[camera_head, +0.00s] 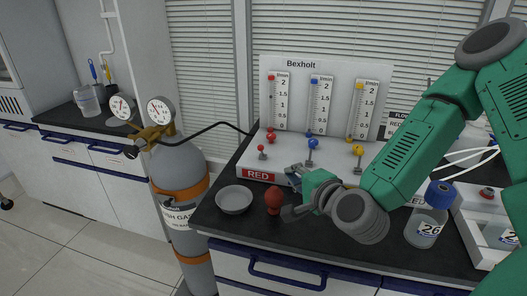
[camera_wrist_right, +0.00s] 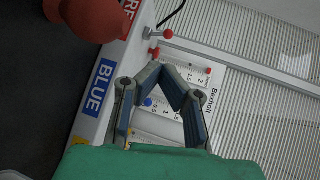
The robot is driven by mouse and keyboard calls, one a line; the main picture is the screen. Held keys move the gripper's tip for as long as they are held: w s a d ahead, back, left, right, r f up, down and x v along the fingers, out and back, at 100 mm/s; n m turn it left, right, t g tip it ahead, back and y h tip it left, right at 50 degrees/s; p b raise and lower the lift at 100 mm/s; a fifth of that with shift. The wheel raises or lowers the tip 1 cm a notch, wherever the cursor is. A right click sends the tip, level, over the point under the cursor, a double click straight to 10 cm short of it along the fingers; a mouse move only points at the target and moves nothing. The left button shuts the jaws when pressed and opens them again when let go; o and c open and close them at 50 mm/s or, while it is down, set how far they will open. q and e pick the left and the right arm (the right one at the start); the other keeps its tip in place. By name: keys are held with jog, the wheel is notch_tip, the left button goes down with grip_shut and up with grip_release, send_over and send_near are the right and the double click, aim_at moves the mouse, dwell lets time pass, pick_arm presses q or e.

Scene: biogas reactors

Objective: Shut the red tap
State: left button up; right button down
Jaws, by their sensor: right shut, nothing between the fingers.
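The red tap (camera_head: 262,149) is a small lever with a red ball on a metal stem. It stands upright on the white base of the Bexholt panel, above the RED label (camera_head: 258,174). It also shows in the right wrist view (camera_wrist_right: 167,34), near the top. My right gripper (camera_head: 292,172) is shut and empty. In the head view its fingertips are right of and lower than the red tap, in front of the blue tap (camera_head: 309,148). In the right wrist view the fingertips (camera_wrist_right: 165,72) are apart from the red tap. My left gripper is out of view.
A dark red rounded object (camera_head: 273,201) and a grey bowl (camera_head: 234,200) stand in front of the panel. The yellow tap (camera_head: 358,157) is on the right. A gas cylinder (camera_head: 180,165) with gauges stands left of the bench. A blue-capped bottle (camera_head: 427,225) stands at the right.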

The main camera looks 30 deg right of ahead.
jog(key=b, duration=0.2)
send_near(262, 150)
jog(key=a+f+x, duration=0.1)
jog(key=x, duration=0.5)
jog(key=shift+w+d+r, duration=0.15)
jog(key=shift+w+d, duration=0.3)
jog(key=shift+w, duration=0.3)
jog(key=shift+d, duration=0.45)
jog(key=shift+w+a+r+p, duration=0.1)
jog(key=shift+a+r+p, duration=0.15)
jog(key=shift+p, duration=0.55)
